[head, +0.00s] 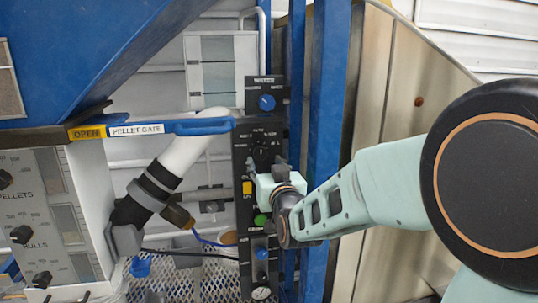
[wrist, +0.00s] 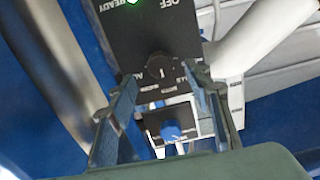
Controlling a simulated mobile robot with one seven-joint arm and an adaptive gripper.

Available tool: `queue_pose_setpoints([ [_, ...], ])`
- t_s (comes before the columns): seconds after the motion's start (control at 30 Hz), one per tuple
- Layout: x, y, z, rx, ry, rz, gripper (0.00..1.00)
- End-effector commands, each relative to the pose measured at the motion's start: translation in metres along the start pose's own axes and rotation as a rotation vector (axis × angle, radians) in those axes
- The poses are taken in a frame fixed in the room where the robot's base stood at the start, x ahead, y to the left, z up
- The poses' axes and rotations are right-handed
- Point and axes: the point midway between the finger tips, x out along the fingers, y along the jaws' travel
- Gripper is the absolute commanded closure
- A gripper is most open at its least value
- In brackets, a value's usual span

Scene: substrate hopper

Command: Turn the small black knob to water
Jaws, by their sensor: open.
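The small black knob (head: 262,154) sits on the dark upright control panel (head: 241,150), below a larger blue knob (head: 266,103) under a "WATER" label. In the wrist view the picture is turned over, and the black knob (wrist: 159,67) shows with a light pointer mark and small labels around it, too small to read fully. My gripper (head: 264,171) is in front of the panel just below the black knob. In the wrist view my gripper (wrist: 157,77) is open, its fingers to either side of the knob with gaps between. I cannot tell how far the fingertips are from the panel.
A blue lever (head: 200,127) labelled "PELLET GATE" reaches to the panel's left edge. A yellow button (head: 247,188), a green button (head: 261,220) and another blue knob (head: 262,254) are lower on the panel. A blue post (head: 325,100) stands close on the right.

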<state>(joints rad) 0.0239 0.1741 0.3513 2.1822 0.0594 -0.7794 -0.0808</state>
Motion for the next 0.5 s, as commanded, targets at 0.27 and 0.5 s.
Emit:
queue_pose_setpoints([
  [0.27,0.041,0.0,0.0,0.003,-0.002,0.0,0.54],
  [0.5,0.059,0.0,0.0,0.002,-0.001,0.001,0.54],
])
